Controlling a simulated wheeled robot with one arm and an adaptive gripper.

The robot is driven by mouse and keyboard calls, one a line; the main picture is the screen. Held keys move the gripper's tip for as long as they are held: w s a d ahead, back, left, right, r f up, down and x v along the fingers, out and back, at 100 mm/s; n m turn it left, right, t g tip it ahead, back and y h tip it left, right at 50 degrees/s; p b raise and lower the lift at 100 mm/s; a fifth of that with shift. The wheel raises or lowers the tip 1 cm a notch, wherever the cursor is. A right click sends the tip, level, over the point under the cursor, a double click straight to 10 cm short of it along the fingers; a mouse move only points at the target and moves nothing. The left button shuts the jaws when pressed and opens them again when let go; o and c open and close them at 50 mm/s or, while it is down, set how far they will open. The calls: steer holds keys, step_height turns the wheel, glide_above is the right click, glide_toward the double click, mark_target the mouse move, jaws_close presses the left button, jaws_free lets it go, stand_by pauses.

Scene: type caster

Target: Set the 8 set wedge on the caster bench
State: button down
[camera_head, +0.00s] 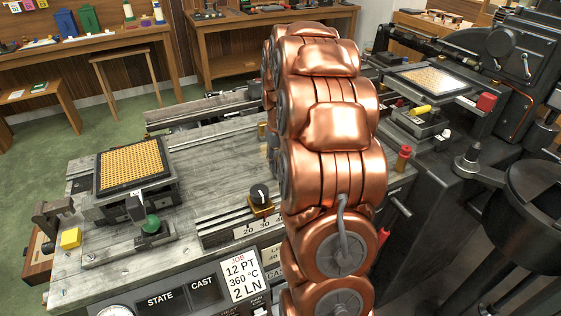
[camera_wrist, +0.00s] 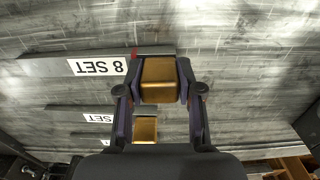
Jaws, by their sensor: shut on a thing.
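My gripper (camera_wrist: 159,88) is shut on a brass block, the 8 set wedge (camera_wrist: 158,79), in the wrist view. The block sits between the two dark fingers, at the end of a dark strip with an upside-down "8 SET" label (camera_wrist: 97,67). Whether it touches the surface below cannot be told. A second brass wedge (camera_wrist: 145,130) lies beside another "SET" label (camera_wrist: 98,118), whose number is hard to read. In the head view the caster bench (camera_head: 110,262) is grey and worn; my copper arm covers its right part and hides my gripper.
Dark machinery (camera_head: 490,70) fills the right.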

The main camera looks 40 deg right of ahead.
steer(key=c, duration=0.7)
jaws_free()
steer(key=shift+c, duration=0.2)
steer(key=shift+r, duration=0.15)
step_height(320, 180, up, 12)
steer(key=b, duration=0.2)
steer(key=shift+b, duration=0.3)
steer(key=s+a+f+n, duration=0.1)
steer(key=s+a, duration=0.3)
steer(key=a, duration=0.5)
steer(key=s+a+f+n, duration=0.15)
steer(key=s+a, duration=0.35)
steer(key=a, duration=0.5)
steer(key=s+a+f+g, duration=0.1)
steer(key=s+a+f, duration=0.3)
steer(key=s, duration=0.4)
steer(key=s+a+f+n, duration=0.1)
steer(key=s+a+f, duration=0.2)
steer(key=s, duration=0.6)
steer(key=shift+s+a+f+g, duration=0.3)
steer(key=shift+a+f+g, duration=0.1)
steer(key=shift+a, duration=0.85)
